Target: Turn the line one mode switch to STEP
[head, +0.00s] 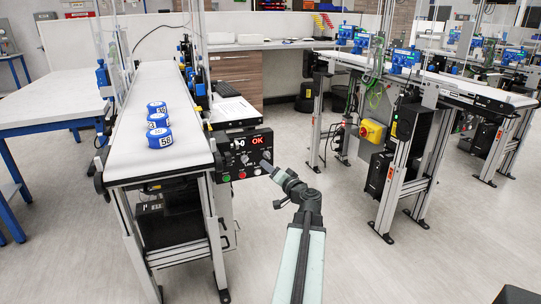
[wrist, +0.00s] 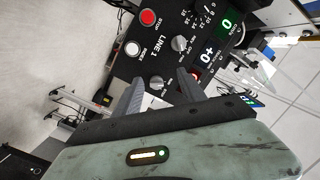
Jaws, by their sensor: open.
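The line one control panel (head: 236,160) is a black box on the near right side of the left conveyor. In the wrist view the panel (wrist: 150,62) appears turned on its side, with "LINE 1" lettering. One grey knob (wrist: 180,44) sits in its middle, and another knob (wrist: 157,83) shows close to the fingertips. I cannot read which one is the mode switch or where it points. My gripper (wrist: 162,90) is open, its two grey fingers either side of the nearer knob in the picture; contact cannot be told. In the head view my gripper (head: 267,167) is at the panel's lower right.
A red stop button (wrist: 148,18) and a white reset button (wrist: 132,48) are on the panel. Several blue labelled pucks (head: 159,137) sit on the left conveyor (head: 150,90). Another conveyor (head: 430,75) stands at right, with open floor between.

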